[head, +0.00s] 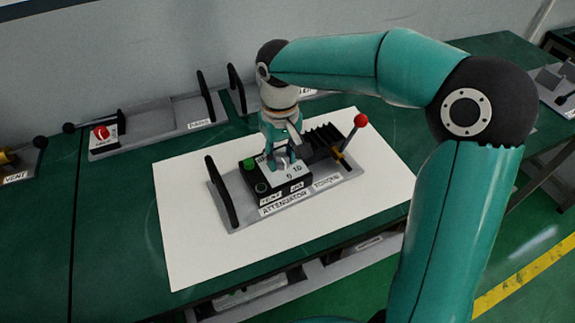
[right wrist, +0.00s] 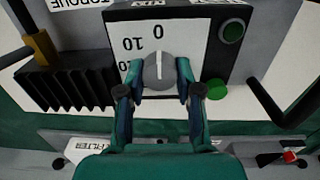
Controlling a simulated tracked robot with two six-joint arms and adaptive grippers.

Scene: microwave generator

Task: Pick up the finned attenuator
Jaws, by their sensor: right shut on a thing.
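The finned attenuator is a black finned block (head: 322,138) on a grey plate (head: 240,208) labelled ATTENUATOR. It also shows at the left of the right wrist view (right wrist: 70,88). Beside it on the plate is a black box with a white dial face (head: 292,173) and a grey knob (right wrist: 158,70). My right gripper (head: 281,160) points down over the dial face. In the right wrist view its fingers (right wrist: 160,85) are closed on the grey knob, one on each side, apart from the fins. My left gripper is out of view.
The plate has a black handle (head: 221,190) at its left, a red-tipped lever (head: 360,121) and green buttons (head: 249,165). It lies on a white sheet (head: 190,250) on the green bench (head: 110,250). Other panels with handles (head: 206,98) stand along the wall.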

